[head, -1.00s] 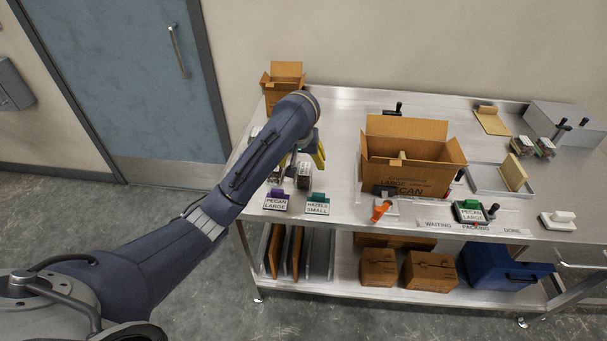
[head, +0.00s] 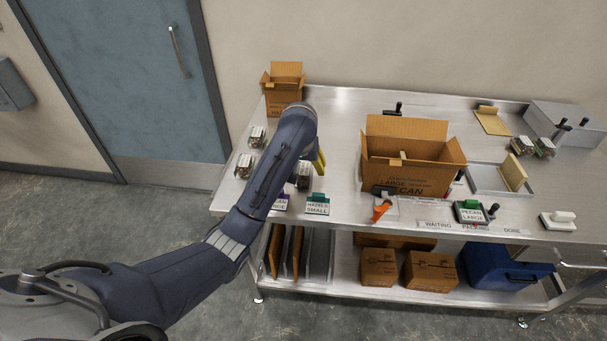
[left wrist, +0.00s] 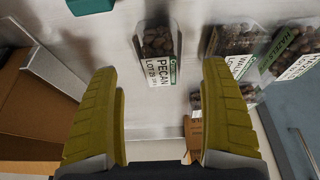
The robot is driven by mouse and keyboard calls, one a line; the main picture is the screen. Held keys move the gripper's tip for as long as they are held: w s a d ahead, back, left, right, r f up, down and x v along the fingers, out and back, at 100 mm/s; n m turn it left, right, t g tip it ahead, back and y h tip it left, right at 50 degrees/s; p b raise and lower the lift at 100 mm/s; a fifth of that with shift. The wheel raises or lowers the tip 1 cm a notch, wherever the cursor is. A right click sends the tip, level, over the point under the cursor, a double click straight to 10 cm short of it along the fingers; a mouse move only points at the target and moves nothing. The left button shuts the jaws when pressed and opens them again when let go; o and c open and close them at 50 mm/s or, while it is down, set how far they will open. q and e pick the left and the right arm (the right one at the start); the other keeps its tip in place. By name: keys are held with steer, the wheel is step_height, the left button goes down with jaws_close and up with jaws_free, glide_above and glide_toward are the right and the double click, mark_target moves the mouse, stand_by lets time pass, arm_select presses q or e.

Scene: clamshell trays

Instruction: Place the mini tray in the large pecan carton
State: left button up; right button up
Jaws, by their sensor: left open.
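A small clear tray of brown nuts with a white label reading PECAN (left wrist: 158,45) lies on the steel table, ahead of and between my left fingertips in the left wrist view. In the head view a tray (head: 302,175) stands beside my left gripper (head: 319,162), partly hidden by the arm. The left gripper's yellow fingers (left wrist: 160,68) are open, with nothing gripped. The large pecan carton (head: 412,176) stands open, flaps up, right of the gripper; brown cardboard shows at the left of the left wrist view (left wrist: 35,110). My right gripper is out of view.
Other trays (head: 257,137) (head: 244,165) stand left of the arm. A smaller open carton (head: 284,98) is at the back left. A teal HAZEL SMALL sign (head: 318,204) and an orange-handled tool (head: 381,210) are near the front edge.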

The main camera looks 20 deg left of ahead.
mark_target(303, 170)
arm_select(q)
steer(key=shift+x, duration=2.1)
steer(key=shift+f, duration=0.25)
steer(key=shift+r, duration=0.1)
steer(key=c, duration=1.7)
